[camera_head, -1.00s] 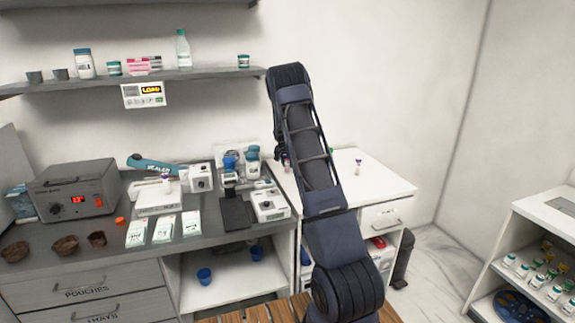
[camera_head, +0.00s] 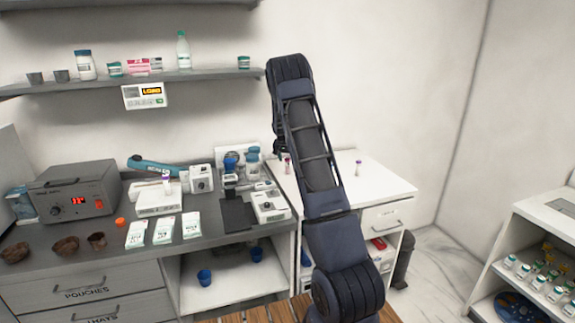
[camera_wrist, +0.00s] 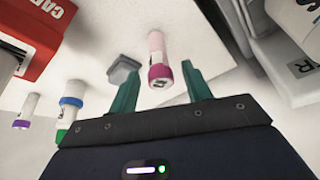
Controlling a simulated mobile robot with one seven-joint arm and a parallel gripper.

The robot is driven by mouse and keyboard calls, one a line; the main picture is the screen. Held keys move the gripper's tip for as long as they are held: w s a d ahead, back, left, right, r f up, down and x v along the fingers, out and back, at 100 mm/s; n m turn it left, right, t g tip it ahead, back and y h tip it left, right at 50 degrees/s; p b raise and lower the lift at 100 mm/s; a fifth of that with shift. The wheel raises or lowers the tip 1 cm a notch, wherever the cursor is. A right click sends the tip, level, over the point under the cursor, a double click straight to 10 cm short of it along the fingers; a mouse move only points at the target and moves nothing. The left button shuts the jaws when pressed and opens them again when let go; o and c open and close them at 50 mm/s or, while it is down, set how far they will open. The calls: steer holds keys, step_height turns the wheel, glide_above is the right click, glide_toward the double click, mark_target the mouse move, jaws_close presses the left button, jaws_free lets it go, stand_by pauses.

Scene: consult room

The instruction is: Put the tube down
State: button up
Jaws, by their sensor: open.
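A pale pink tube (camera_wrist: 156,50) with a magenta cap stands between my open gripper's (camera_wrist: 159,72) two teal fingers in the wrist view, its cap toward the camera. A gap shows on each side, and neither finger visibly touches it. Its far end appears to meet a white surface. In the head view, a small pinkish tube (camera_head: 287,165) shows beside my arm above the white cabinet top (camera_head: 380,185); my fingers are mostly hidden there.
A red box (camera_wrist: 33,38) and two capped tubes (camera_wrist: 70,105) (camera_wrist: 27,112) show at the left in the wrist view. White equipment (camera_wrist: 290,65) is close on the right. Left of the cabinet, the grey counter (camera_head: 100,240) holds several devices. The cabinet's right part is mostly bare.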

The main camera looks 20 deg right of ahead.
steer(key=s+a+r+n+y, duration=0.1)
steer(key=s+a+r, duration=0.1)
steer(key=s+r, duration=0.65)
steer(key=s+a+r, duration=0.3)
steer(key=s+r, duration=0.4)
steer(key=r, duration=0.3)
steer(key=s+a+r+n+y, duration=0.1)
steer(key=s+r, duration=0.2)
steer(key=s, duration=0.4)
steer(key=s+a+r+n, duration=0.1)
steer(key=s+a+r, duration=0.15)
steer(key=s, duration=0.45)
steer(key=s+a+n, duration=0.2)
steer(key=s, duration=1.3)
steer(key=s+a+f+n, duration=0.1)
steer(key=s+a, duration=0.2)
steer(key=s, duration=1.2)
steer(key=shift+f+n+t+y, duration=0.3)
steer(key=shift+n+t, duration=0.1)
